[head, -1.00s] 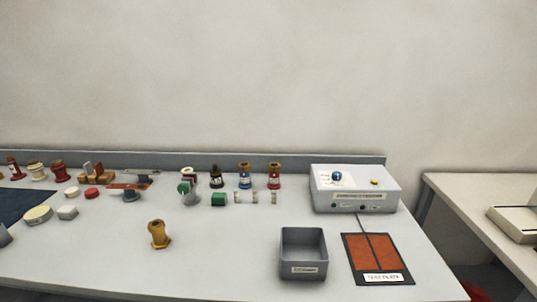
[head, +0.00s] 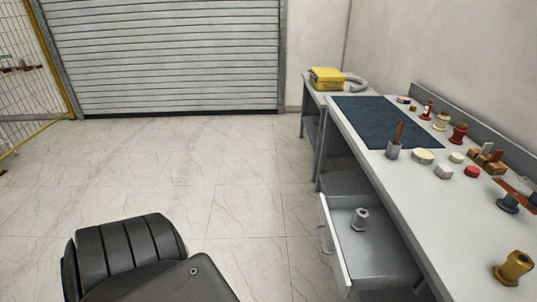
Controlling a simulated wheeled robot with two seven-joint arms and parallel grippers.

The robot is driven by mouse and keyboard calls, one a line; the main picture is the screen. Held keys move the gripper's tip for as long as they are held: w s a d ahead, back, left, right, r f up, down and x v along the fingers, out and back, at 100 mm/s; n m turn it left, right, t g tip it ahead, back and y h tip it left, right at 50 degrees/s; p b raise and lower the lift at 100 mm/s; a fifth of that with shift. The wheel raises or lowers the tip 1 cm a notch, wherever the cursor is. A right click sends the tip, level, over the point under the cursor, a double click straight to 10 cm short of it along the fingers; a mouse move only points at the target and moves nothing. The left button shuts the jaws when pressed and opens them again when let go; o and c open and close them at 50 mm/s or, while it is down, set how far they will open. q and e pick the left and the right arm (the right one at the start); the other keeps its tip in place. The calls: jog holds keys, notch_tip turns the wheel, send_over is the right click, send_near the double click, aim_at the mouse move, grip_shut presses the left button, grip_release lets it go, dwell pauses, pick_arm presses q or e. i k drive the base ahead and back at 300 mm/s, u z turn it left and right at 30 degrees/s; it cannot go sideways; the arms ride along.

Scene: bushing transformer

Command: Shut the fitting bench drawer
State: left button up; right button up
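The fitting bench (head: 405,185) runs along the right side of the head view, with a dark blue mat (head: 375,122) on its far part. Its drawer (head: 377,262) is pulled out to the left, below the bench top. A grey fitting (head: 360,219) stands inside the drawer, towards its far end. Neither of my grippers shows.
Several small fittings, including a brass one (head: 514,268), stand on the bench top. A yellow case (head: 327,78) sits on a far table. A black padded seat-like shape (head: 125,250) fills the lower left. Open tiled floor (head: 200,165) lies left of the drawer.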

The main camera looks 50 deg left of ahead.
aim_at(378, 257)
jog(key=u, duration=1.05)
jog(key=k, duration=1.35)
jog(key=z, duration=0.35)
jog(key=i, duration=0.85)
jog(key=z, duration=0.75)
